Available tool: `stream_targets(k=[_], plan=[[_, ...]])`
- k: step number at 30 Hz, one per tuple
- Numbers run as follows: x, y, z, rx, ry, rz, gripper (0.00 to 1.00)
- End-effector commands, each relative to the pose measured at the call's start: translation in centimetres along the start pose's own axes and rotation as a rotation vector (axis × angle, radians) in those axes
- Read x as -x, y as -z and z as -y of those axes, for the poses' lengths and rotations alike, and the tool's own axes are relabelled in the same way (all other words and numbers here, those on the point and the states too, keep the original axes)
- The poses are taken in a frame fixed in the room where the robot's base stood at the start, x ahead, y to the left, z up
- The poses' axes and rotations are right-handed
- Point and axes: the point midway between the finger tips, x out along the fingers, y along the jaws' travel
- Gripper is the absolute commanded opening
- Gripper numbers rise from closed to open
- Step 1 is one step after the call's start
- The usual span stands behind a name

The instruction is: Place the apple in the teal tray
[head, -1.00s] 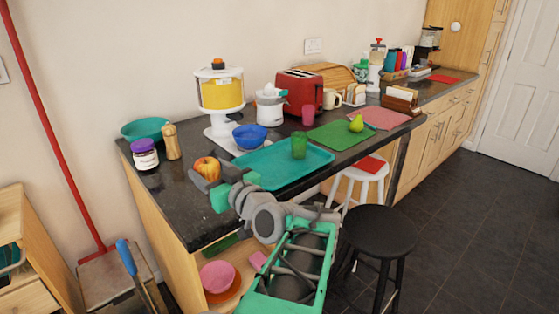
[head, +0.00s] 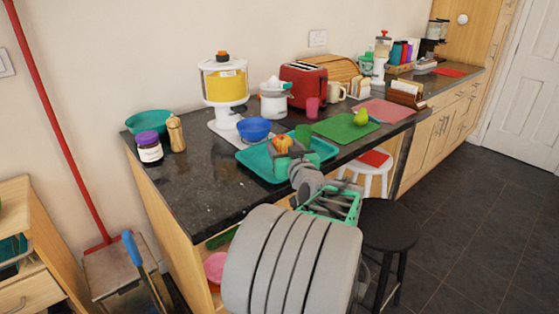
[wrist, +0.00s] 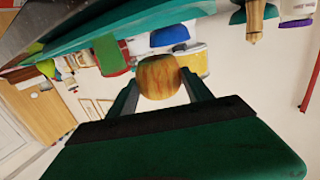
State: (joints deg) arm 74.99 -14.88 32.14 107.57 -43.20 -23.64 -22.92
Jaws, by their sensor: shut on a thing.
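The red and yellow apple (head: 283,145) is between the fingers of my gripper (head: 290,155), over the teal tray (head: 258,166) in the head view. In the wrist view, the apple (wrist: 159,76) sits between both fingertips of my gripper (wrist: 160,85), which is shut on it. The teal tray's surface (wrist: 150,20) crosses the top of the wrist view. A green cup (head: 303,133) stands on the tray's far side, partly behind the gripper. I cannot tell how far the apple is above the tray.
A blue bowl (head: 254,129) and a yellow-filled dispenser (head: 226,88) stand behind the tray. The counter's left front (head: 205,185) is clear. A black stool (head: 390,222) stands in front.

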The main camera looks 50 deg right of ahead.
Motion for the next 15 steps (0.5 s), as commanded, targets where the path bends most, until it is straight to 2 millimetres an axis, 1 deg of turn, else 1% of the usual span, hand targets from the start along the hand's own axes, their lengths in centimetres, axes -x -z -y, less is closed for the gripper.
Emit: stream_targets(k=[1,5,8,9,12,15], plan=[[-0.8,-0.8,0.3,-0.001,0.003,0.001,0.14],[-1.8,-1.8,0.5,0.002,0.001,-0.002,0.14],[-2.6,-3.1,0.7,0.001,0.002,0.000,0.14],[-2.6,-4.0,0.6,-0.001,0.000,0.001,0.14],[-2.6,-5.5,0.5,0.000,-0.001,-0.001,0.14],[-2.6,-5.6,0.6,0.003,-0.001,-0.005,0.14]])
